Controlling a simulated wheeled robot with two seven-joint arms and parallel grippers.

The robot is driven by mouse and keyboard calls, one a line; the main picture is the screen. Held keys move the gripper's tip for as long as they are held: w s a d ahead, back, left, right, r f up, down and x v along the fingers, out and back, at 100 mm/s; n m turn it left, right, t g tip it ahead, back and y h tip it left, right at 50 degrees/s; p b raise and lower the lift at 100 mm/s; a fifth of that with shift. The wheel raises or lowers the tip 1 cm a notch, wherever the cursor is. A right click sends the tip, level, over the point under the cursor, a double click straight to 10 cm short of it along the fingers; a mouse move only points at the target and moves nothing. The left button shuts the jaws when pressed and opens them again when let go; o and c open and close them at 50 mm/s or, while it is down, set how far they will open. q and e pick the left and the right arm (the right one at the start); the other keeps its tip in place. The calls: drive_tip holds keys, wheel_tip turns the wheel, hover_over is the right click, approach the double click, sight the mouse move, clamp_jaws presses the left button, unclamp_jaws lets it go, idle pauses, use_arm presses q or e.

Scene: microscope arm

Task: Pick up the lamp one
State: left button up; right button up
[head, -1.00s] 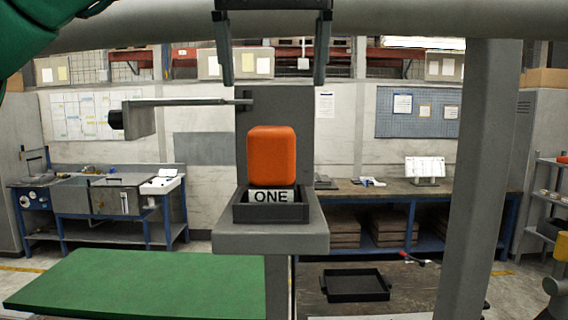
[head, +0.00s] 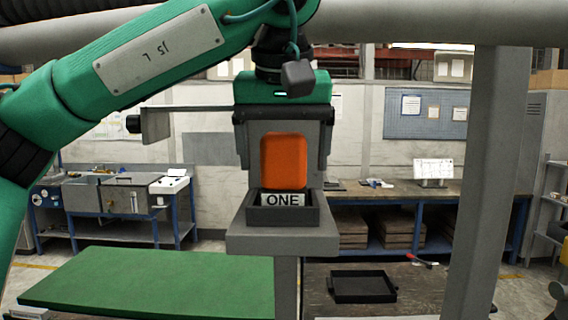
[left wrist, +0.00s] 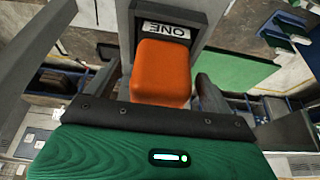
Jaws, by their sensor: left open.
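The lamp one is an orange rounded block (head: 284,160) standing upright in a small dark tray (head: 283,216) on a grey shelf. My left gripper (head: 285,160) comes down from above with one finger on each side of the orange block. It is open, and gaps show between the fingers and the block. In the left wrist view the orange block (left wrist: 162,70) lies between the two fingers, with the label beyond it. My right gripper is not in view.
A grey back plate rises behind the block, with a horizontal bar (head: 185,108) to its left. A grey post (head: 485,180) stands at the right. A green board (head: 150,280) and an empty black tray (head: 362,287) lie lower down.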

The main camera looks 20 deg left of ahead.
use_arm(q)
drive_tip(key=shift+x, duration=1.25)
drive_tip(key=shift+r, duration=0.1)
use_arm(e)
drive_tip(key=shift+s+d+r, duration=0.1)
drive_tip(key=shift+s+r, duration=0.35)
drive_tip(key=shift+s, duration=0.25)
use_arm(q)
drive_tip(key=c, duration=1.2)
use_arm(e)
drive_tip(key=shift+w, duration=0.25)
